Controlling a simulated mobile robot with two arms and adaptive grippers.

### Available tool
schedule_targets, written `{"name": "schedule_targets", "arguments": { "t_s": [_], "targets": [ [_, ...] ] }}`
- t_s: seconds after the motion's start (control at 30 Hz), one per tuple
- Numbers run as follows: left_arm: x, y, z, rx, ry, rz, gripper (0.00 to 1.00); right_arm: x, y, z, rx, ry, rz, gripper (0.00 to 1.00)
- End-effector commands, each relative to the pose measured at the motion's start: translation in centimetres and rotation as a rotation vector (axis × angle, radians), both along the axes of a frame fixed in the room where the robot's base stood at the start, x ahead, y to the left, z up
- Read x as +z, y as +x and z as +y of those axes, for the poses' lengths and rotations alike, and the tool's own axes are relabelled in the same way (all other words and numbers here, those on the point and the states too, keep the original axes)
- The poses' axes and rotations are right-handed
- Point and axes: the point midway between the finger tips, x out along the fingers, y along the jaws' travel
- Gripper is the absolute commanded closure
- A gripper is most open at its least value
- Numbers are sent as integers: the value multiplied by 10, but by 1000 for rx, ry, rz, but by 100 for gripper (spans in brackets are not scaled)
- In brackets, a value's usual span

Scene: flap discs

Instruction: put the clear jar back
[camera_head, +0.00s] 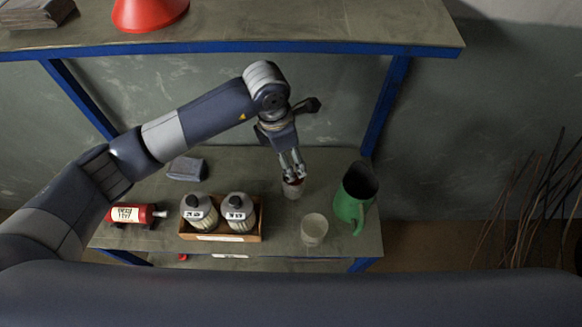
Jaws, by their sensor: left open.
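My left gripper (291,174) reaches down over the lower shelf, fingers open. A pale, see-through-looking open jar (314,231) stands upright nearer the shelf's front edge, apart from the gripper. My right gripper is not in view.
A green jug (352,203) stands right of the gripper. A wooden crate (222,238) with two labelled bottles is at the front middle. The upper shelf (310,28) holds a red funnel (148,12).

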Motion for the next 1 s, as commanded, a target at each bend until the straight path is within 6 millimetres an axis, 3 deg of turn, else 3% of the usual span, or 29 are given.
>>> {"name": "schedule_targets", "arguments": {
  "t_s": [0.13,0.3,1.0],
  "targets": [
    [21,0,3,0,0,-3,27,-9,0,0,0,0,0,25],
    [33,-2,5,-1,1,-1,27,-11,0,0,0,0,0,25],
    [34,-2,5,0,1,1,27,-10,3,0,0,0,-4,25]
  ]
}}
